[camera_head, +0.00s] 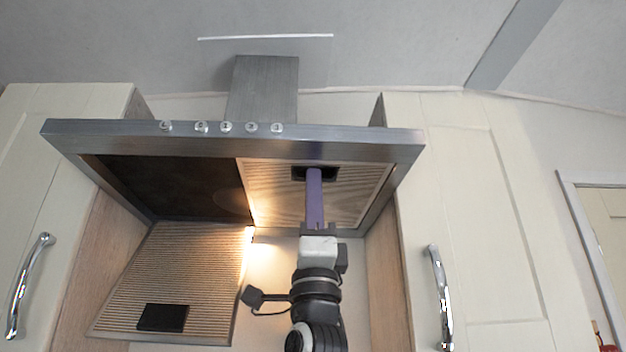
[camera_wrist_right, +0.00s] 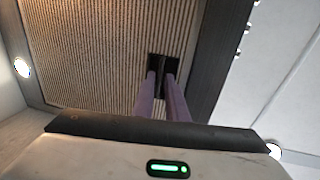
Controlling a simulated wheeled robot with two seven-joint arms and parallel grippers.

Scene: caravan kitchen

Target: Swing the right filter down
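The right filter (camera_head: 275,200) is a ribbed panel lying up in the underside of the hood, lit by a lamp. It also fills much of the right wrist view (camera_wrist_right: 90,50). Its black handle recess (camera_head: 329,173) is near the hood's front edge, and the handle shows in the wrist view (camera_wrist_right: 163,61). My right gripper (camera_head: 314,174) reaches up to it with purple fingers. In the wrist view the fingers (camera_wrist_right: 161,76) are a narrow gap apart, with the dark handle bar between their tips; they look shut on it. My left gripper is not in view.
The left filter (camera_head: 180,270) hangs down, its black handle (camera_head: 162,317) low, leaving a dark opening (camera_head: 170,188). The metal hood (camera_head: 330,140) has several knobs along its front. Cream cupboards with chrome handles (camera_head: 28,285) (camera_head: 440,298) flank it closely.

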